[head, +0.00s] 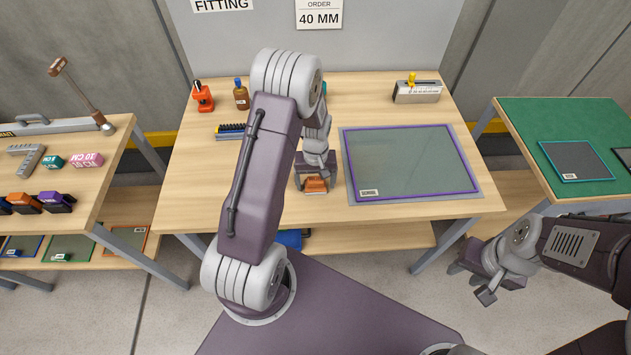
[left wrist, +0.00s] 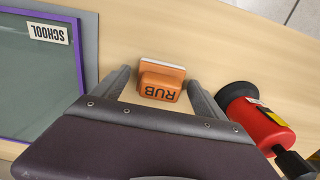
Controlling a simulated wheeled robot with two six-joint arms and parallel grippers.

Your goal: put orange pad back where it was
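The orange pad (head: 316,184), marked RUB, lies on the wooden table near its front edge, left of the purple-framed panel. In the left wrist view the pad (left wrist: 161,82) shows a pale strip along one side. My left gripper (head: 316,180) is over it, its fingers (left wrist: 158,76) on either side of the pad. A small gap shows beside the pad, so the gripper looks open around it. My right gripper (head: 472,285) hangs empty over the floor, right of the table, its fingers apart.
The purple-framed panel (head: 410,160) lies close to the right of the pad. A red tool with a black end (left wrist: 262,122) is near my left gripper. A red-orange device (head: 203,97), brown bottle (head: 241,94) and grey box (head: 417,92) stand at the back.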

